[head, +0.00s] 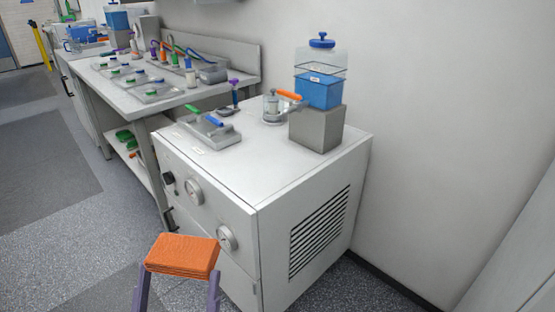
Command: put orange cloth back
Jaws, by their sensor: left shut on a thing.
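The orange cloth (182,250) is a folded, thick rectangular pad low in the head view, left of centre. My left gripper (179,272) is shut on it, with one purple-grey finger at each side. The cloth is held in front of the white cabinet (290,208), nearer to me and lower in the picture than its top. My right gripper is not in view.
On the cabinet top are a grey tray with green and blue items (207,129), a glass jar with an orange-handled tool (272,106), and a blue container (320,88) on a grey block (316,128). The front part of the top is bare. A workbench (118,88) stands behind, left.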

